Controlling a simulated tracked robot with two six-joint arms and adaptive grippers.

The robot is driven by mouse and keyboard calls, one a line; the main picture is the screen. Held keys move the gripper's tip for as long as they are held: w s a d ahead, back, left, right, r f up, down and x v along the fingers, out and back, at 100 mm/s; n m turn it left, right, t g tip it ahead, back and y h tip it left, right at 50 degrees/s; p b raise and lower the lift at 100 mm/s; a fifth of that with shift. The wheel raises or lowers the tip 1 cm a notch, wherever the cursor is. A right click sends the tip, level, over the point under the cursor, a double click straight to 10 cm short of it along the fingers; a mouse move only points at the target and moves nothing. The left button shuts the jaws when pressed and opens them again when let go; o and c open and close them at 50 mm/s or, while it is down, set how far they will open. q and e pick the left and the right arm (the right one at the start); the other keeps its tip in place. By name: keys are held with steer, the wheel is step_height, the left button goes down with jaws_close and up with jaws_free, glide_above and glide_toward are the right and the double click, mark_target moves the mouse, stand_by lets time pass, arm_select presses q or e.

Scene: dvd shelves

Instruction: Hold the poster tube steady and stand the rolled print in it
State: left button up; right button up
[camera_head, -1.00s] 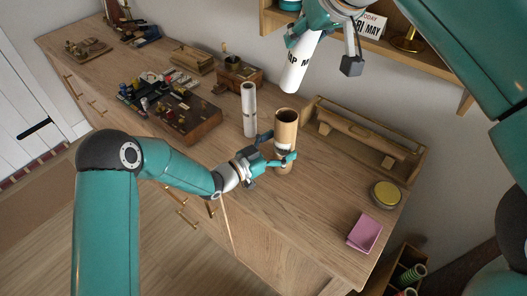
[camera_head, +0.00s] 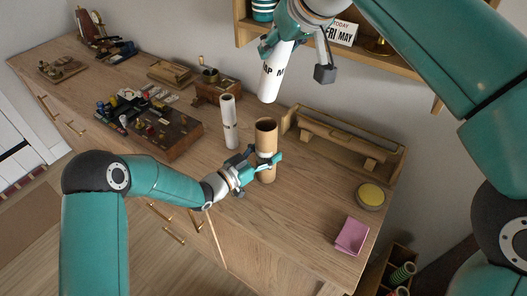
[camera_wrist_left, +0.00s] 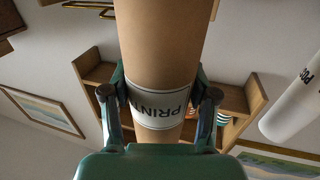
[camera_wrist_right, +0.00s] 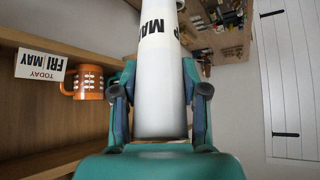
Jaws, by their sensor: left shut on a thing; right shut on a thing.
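The poster tube (camera_head: 266,139) is an open brown cardboard cylinder standing upright on the desk. My left gripper (camera_head: 264,161) is shut around it below the rim. The left wrist view shows its white "PRINT" label (camera_wrist_left: 155,105) between the fingers, partly covered. The rolled print (camera_head: 271,79) is white with black "MAP" lettering. My right gripper (camera_head: 281,46) is shut on its upper part, and the fingers also show around it in the right wrist view (camera_wrist_right: 160,100). The roll hangs slightly tilted, its lower end apart from the tube and appearing just above the open mouth.
A white roll (camera_head: 229,122) stands just left of the tube. The wall shelf with a calendar (camera_head: 342,32) is close behind my right gripper.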

mark_target(273, 94)
steer(key=shift+f, duration=4.8)
steer(key=o, duration=1.2)
steer(key=shift+f, duration=0.1)
steer(key=v, duration=1.2)
steer(key=shift+f, duration=0.1)
steer(key=shift+o, duration=0.2)
